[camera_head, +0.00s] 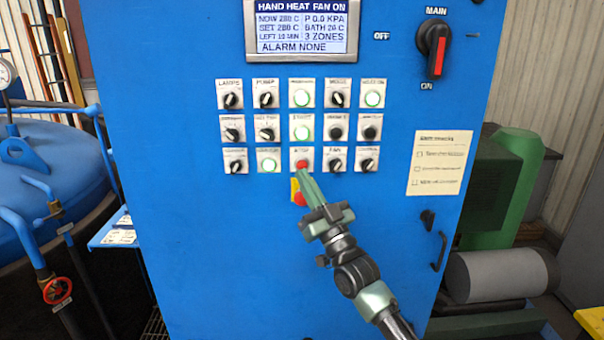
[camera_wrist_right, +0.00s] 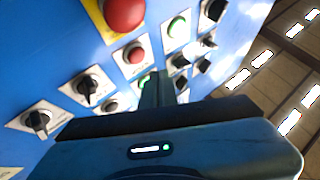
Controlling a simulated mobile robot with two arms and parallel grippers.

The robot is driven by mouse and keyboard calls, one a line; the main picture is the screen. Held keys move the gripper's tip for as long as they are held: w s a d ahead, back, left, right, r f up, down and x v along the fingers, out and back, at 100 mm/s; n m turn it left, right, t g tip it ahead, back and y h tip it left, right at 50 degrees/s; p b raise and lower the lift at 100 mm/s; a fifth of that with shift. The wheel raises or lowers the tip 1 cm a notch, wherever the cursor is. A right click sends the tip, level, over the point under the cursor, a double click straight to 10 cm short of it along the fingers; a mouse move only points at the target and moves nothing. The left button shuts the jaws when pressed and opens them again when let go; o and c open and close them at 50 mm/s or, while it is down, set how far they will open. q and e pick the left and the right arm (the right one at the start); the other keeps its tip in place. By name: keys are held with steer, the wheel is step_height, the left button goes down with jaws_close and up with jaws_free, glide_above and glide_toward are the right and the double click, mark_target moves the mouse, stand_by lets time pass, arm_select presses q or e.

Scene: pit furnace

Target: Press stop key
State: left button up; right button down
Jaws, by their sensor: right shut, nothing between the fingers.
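The stop key is a red round button (camera_head: 302,163) on a white plate labelled STOP, in the bottom row of the blue cabinet's panel. It also shows in the right wrist view (camera_wrist_right: 135,54). My right gripper (camera_head: 304,180) is shut and empty, its fingertips just below the stop key in the head view. In the right wrist view the fingertips (camera_wrist_right: 153,77) lie beside the key's plate, overlapping a green-lit button behind. I cannot tell whether the fingers touch the panel. My left gripper is not in view.
A larger red mushroom button (camera_wrist_right: 124,14) on a yellow plate sits below the stop key, partly behind my gripper in the head view. Several knobs and lit green buttons surround the key. A display (camera_head: 301,30) and main switch (camera_head: 434,50) are above.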

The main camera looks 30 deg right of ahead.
steer(key=shift+w+d+b, duration=0.3)
steer(key=shift+w+d, duration=0.2)
steer(key=shift+w, duration=0.3)
steer(key=shift+w+d, duration=0.1)
steer(key=shift+w, duration=0.05)
stand_by(1.5)
steer(key=shift+w+d, duration=0.1)
steer(key=shift+w, duration=0.1)
steer(key=shift+w+d+r+b, duration=0.1)
steer(key=shift+w+d+b, duration=0.1)
steer(key=shift+w+b, duration=0.15)
stand_by(0.6)
steer(key=shift+s, duration=0.1)
steer(key=shift+s+a+p, duration=0.4)
steer(key=shift+s+a, duration=0.05)
steer(key=shift+s, duration=0.2)
